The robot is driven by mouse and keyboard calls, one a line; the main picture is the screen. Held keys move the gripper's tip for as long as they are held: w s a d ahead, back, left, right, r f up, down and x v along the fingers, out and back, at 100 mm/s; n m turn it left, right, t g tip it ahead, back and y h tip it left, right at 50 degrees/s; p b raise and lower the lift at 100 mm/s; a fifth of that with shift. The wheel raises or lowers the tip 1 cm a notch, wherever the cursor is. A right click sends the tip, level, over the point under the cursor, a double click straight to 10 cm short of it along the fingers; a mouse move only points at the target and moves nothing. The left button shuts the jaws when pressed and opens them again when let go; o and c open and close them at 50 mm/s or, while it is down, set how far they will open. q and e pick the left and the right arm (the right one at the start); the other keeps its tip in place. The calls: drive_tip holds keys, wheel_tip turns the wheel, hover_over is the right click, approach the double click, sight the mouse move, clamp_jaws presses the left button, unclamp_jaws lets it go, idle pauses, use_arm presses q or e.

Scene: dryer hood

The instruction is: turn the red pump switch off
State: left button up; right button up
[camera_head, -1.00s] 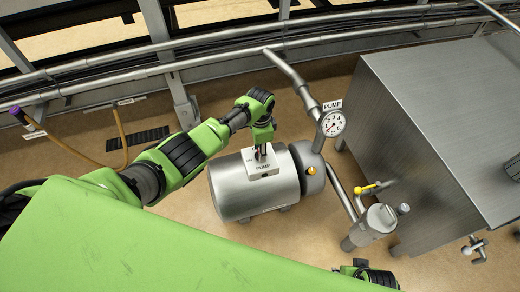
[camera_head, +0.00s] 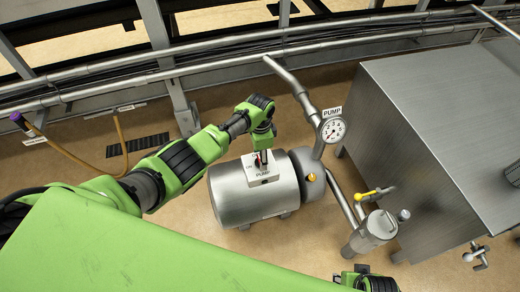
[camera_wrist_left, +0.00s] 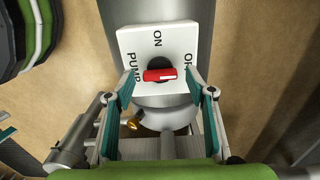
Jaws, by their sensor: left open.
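The pump switch is a red handle (camera_wrist_left: 160,75) on a white square plate (camera_wrist_left: 178,45) marked ON, OFF and PUMP. In the left wrist view the handle lies nearly level, its right end pointing towards the OFF mark. In the head view the white switch box (camera_head: 263,180) sits on top of the steel pump tank (camera_head: 235,198). My left gripper (camera_wrist_left: 160,82) is open, one finger to each side of the handle, with a visible gap on both sides. It also shows over the box in the head view (camera_head: 263,151), partly hiding the switch.
A round pressure gauge (camera_head: 332,130) labelled PUMP stands on the pipe right of the tank. A yellow-handled valve (camera_head: 366,195) and a steel canister (camera_head: 376,229) are further right, beside a large steel cabinet (camera_head: 440,110). Pipe rails run along the back.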

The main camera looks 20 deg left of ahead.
use_arm(q)
wheel_tip(320, 180, up, 12)
drive_tip(key=shift+f, duration=0.15)
use_arm(e)
drive_tip(key=shift+s+f, duration=0.1)
drive_tip(key=shift+s, duration=0.1)
idle(0.5)
